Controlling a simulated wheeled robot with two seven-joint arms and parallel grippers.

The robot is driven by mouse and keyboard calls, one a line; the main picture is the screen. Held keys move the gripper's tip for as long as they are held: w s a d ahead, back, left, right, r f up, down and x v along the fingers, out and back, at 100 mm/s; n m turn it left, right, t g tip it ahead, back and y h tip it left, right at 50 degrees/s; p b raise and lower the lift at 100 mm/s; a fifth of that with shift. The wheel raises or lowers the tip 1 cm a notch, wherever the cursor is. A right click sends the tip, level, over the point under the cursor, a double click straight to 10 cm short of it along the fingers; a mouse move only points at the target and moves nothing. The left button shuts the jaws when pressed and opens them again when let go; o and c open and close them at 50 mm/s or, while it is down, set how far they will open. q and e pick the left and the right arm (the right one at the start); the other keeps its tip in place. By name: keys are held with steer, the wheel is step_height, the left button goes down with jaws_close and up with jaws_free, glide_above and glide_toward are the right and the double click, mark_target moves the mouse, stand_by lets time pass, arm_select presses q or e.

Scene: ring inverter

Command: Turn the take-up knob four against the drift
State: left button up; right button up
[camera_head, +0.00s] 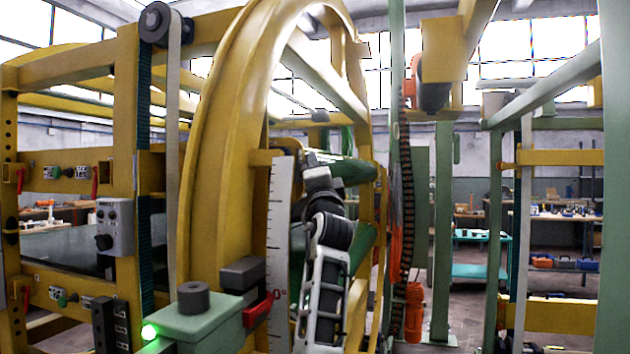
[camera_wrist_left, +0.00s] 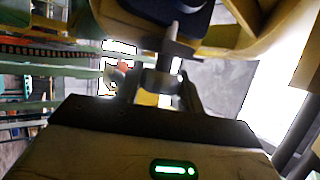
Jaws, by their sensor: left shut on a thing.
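In the left wrist view my left gripper (camera_wrist_left: 162,90) is shut on a small grey round piece (camera_wrist_left: 163,78). A pale pin stands above that piece, below a dark blue-black part. The piece may be the take-up knob, but I see no number on it. In the head view an arm of black and silver links, which looks like mine, rises inside the big yellow ring (camera_head: 205,190). Its gripper end is hidden or too small to tell. My right gripper is in neither view.
A white graduated scale (camera_head: 280,240) stands at the ring's edge beside a red pointer (camera_head: 258,309). A green box (camera_head: 200,322) with a dark round cap and a lit green lamp (camera_head: 149,332) is in front. A control box (camera_head: 114,227) is on the left frame. Green posts stand right.

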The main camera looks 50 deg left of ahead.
arm_select(q)
steer(key=o, duration=1)
steer(key=b+v, duration=0.3)
steer(key=v, duration=1.3)
